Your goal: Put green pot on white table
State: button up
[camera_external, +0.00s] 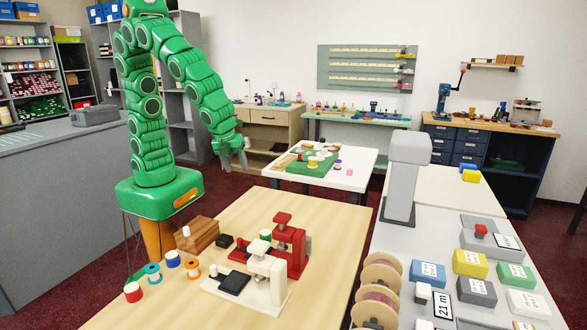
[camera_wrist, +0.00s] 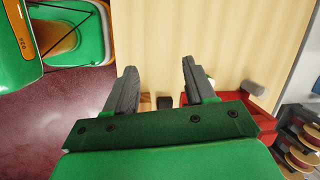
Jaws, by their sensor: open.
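The white table (camera_external: 350,181) stands behind the wooden table, with a green mat and several small items on it. A small green, white-topped object (camera_external: 265,235) stands among the presses on the wooden table; I cannot tell whether it is the green pot. No other clear green pot shows, and the wrist view shows none. My gripper (camera_external: 236,162) hangs above and beyond the far left part of the wooden table, left of the white table. In the wrist view my gripper (camera_wrist: 158,68) is open, with nothing between its fingers.
The wooden table (camera_external: 335,215) holds a red press (camera_external: 290,250), a white press (camera_external: 268,272), a brown wooden block (camera_external: 200,233) and several coloured spools at its left edge. A grey counter (camera_external: 405,240) with labelled boxes and a grey column stands at right. The wooden table's far right is clear.

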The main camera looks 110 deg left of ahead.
jog(key=w+d+f+m+t, duration=0.1)
jog(key=w+d+f+m, duration=0.35)
jog(key=w, duration=0.25)
jog(key=m+t, duration=0.1)
jog(key=m, duration=0.6)
send_near(265, 234)
jog(key=f, duration=0.1)
jog(key=shift+x, duration=4.15)
jog(key=c, duration=0.9)
jog(key=shift+r, duration=0.1)
